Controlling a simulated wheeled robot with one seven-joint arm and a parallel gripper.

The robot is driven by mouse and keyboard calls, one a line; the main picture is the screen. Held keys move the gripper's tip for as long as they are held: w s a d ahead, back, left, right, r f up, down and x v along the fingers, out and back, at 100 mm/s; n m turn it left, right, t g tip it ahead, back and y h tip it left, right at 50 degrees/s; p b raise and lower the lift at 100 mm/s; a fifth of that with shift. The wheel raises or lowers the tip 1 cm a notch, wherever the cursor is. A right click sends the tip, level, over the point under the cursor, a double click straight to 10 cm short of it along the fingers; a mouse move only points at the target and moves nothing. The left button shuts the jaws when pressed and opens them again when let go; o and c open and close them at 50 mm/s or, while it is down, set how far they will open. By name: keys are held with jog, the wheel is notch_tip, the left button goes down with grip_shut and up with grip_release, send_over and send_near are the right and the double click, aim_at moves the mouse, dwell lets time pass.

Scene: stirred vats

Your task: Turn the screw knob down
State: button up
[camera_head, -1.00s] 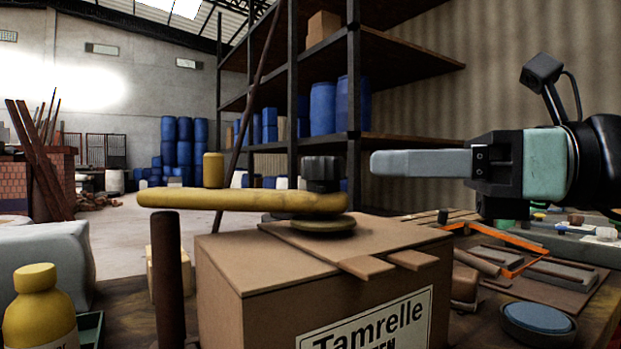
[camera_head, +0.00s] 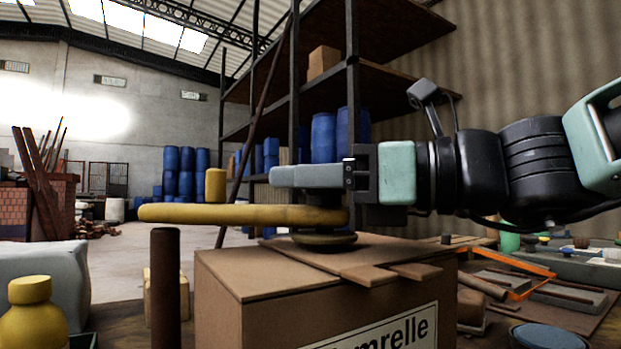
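The black screw knob (camera_head: 323,199) at the right end shows only as a dark strip below my finger. My gripper (camera_head: 285,176) comes in level from the right, at the height of the knob. Its near finger crosses in front of the knob and hides most of it. The far finger is hidden, so I cannot tell whether it grips.
A brown post (camera_head: 165,290) stands left of the box. A yellow bottle (camera_head: 32,315) and a grey sack (camera_head: 45,283) are at lower left. A bench with loose tools and an orange frame (camera_head: 525,285) lies right. Tall shelves (camera_head: 300,90) stand behind.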

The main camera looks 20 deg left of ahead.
jog(key=c, duration=0.5)
